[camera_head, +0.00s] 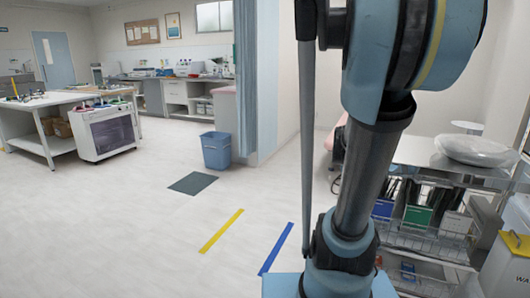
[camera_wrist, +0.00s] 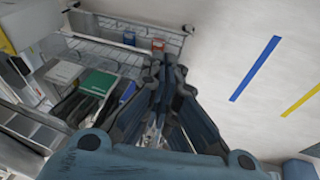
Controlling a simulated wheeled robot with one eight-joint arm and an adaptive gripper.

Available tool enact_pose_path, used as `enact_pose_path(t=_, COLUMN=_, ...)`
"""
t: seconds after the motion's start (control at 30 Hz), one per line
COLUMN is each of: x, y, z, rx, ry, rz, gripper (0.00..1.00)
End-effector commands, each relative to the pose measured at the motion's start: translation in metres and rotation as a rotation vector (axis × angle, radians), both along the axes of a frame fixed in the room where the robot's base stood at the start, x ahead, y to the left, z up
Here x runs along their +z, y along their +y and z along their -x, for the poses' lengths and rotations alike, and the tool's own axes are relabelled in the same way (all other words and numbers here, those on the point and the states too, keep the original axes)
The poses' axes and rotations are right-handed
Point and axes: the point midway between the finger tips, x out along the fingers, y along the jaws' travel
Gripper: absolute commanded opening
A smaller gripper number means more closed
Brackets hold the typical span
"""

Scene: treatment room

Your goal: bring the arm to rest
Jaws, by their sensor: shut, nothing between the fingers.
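My gripper (camera_wrist: 160,75) shows in the wrist view, with its two fingers close together at the tips and nothing held between them. It hangs over the edge of a wire-basket cart (camera_wrist: 120,28), apart from the floor. In the head view my arm (camera_head: 370,165) fills the right half and stands in front of the cart (camera_head: 432,243). My gripper is not in the head view.
The cart's baskets hold a green folder (camera_wrist: 97,82) and other files. A clear-wrapped bowl (camera_head: 475,148) sits on the cart top. A blue bin (camera_head: 216,152), a dark floor mat (camera_head: 193,183) and a white table (camera_head: 30,105) stand left. Open floor lies between.

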Motion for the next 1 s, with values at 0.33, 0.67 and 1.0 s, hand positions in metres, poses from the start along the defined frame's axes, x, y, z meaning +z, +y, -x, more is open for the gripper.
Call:
enact_pose_path(t=0.33, x=-0.005, y=0.077, z=0.039, rx=0.261, ry=0.008, rz=-0.115, gripper=0.00)
enact_pose_path(t=0.67, x=-0.016, y=0.131, z=0.078, rx=0.483, ry=0.012, rz=-0.210, gripper=0.00)
enact_pose_path(t=1.0, x=-0.020, y=0.144, z=0.088, rx=0.545, ry=0.012, rz=-0.236, gripper=0.00)
